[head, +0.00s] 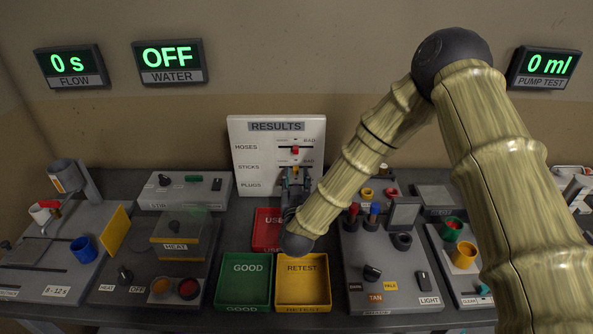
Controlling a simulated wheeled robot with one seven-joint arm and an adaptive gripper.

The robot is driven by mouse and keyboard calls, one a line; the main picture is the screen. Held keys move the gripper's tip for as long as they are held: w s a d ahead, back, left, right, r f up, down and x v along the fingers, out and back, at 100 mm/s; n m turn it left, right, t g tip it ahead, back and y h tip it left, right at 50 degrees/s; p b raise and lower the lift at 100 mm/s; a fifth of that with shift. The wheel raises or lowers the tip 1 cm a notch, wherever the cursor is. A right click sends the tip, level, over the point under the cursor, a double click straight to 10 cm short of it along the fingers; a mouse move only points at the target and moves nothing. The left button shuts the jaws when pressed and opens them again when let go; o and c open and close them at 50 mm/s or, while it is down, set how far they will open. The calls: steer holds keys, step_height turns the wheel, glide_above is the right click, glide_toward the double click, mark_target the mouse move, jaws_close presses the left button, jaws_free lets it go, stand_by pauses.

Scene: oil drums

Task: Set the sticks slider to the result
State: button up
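The white RESULTS board (247,143) stands upright at the back of the table, with rows labelled HOSES, STICKS and PLUGS. The red hoses slider knob (295,150) sits near the middle of its track. The orange sticks slider knob (295,169) also shows near the middle of its track, just above my gripper. My gripper (296,174) is in front of the board at the sticks row, its fingertips close to the orange knob. Whether they touch it or are closed on it is too small to tell. The plugs slider is hidden behind my gripper.
A heating station (150,280) is left; a light station (385,270) is right. Wall displays read 0 s, OFF and 0 ml.

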mark_target(296, 170)
steer(key=shift+w, duration=1.3)
jaws_close()
